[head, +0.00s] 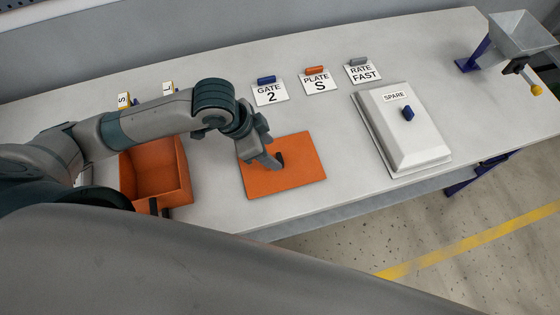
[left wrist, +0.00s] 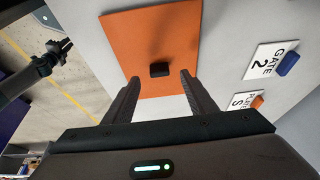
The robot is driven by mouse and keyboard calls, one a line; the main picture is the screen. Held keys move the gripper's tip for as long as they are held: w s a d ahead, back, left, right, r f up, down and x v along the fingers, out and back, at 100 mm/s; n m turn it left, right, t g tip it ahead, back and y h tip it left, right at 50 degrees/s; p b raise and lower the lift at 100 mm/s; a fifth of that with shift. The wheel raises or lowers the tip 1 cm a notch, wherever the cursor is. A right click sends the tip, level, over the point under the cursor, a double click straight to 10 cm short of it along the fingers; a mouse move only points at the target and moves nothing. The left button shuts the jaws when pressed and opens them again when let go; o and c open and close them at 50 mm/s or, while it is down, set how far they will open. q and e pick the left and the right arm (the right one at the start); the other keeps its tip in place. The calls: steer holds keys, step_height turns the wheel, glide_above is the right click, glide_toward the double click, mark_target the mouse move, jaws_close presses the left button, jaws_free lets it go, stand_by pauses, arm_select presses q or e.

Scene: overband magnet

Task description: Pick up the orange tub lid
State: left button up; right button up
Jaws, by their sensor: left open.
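The orange tub lid (head: 300,175) is a flat orange square lying on the grey bench, right of the open orange tub (head: 155,170). In the left wrist view the lid (left wrist: 150,35) shows a small black knob (left wrist: 160,70) at its middle. My left gripper (head: 274,162) is above the lid, hiding its upper left part and most of the knob. In the left wrist view the left gripper (left wrist: 160,80) is open and empty, with the knob between and slightly beyond its fingertips. My right gripper (left wrist: 60,48) shows small at the left wrist view's upper left, away from the lid.
Cards reading GATE 2 (head: 270,95), PLATE S (head: 314,85) and RATE FAST (head: 361,74) lie behind the lid. A pale cover marked SPARE (head: 415,135) with a blue knob lies to the right. A hopper (head: 522,35) stands at the far right. The bench's front edge is close to the lid.

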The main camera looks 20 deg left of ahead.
mark_target(278, 158)
arm_select(q)
steer(key=p+x, duration=0.1)
steer(key=x, duration=0.2)
steer(key=shift+d+f, duration=0.2)
steer(key=shift+f, duration=0.05)
steer(key=shift+x, duration=0.75)
steer(key=shift+a, duration=0.1)
steer(key=shift+c, duration=0.7)
steer(key=c, duration=1.1)
